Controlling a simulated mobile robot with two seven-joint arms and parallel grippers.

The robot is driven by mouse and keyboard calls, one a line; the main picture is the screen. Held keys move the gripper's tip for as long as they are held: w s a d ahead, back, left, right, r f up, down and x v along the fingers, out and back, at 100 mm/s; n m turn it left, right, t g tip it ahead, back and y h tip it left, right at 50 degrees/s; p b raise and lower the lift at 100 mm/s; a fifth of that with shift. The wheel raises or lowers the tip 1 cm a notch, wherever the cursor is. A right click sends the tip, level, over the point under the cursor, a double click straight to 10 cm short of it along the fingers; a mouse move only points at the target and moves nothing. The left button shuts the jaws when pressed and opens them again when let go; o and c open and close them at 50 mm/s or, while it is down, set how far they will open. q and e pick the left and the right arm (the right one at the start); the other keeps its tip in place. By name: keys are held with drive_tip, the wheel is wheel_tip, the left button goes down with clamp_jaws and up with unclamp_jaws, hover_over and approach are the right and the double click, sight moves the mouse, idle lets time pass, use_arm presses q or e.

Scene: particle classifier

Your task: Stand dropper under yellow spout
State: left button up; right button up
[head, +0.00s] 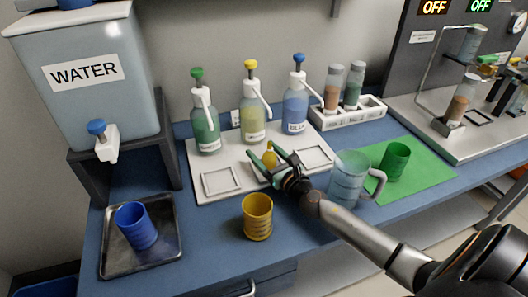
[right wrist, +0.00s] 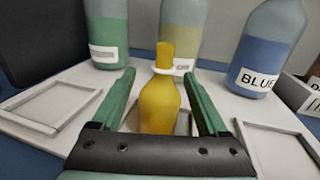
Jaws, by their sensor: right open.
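The dropper is a small yellow bottle with a yellow tip and a pale collar. It stands upright on the white tray in the head view (head: 269,156) and between my right fingers in the right wrist view (right wrist: 158,103). It stands at the middle square frame, in front of the yellow dispenser (head: 253,110), whose white spout points forward. My right gripper (head: 268,154) is open, with its green fingers on both sides of the dropper; gaps show beside the bottle. The dropper's base is partly hidden by the gripper. My left gripper is not in view.
Green (head: 205,120) and blue (head: 295,105) dispensers flank the yellow one on the white tray (head: 205,163). A yellow cup (head: 257,217) stands in front, a glass mug (head: 347,180) to the right, and a green cup (head: 395,161) on a green mat. A blue cup (head: 136,226) stands on a metal tray at left.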

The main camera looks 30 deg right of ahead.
sight(273, 161)
drive_tip(key=shift+r, duration=0.15)
drive_tip(key=s+b, duration=0.1)
drive_tip(key=s, duration=0.9)
drive_tip(key=shift+s, duration=1.05)
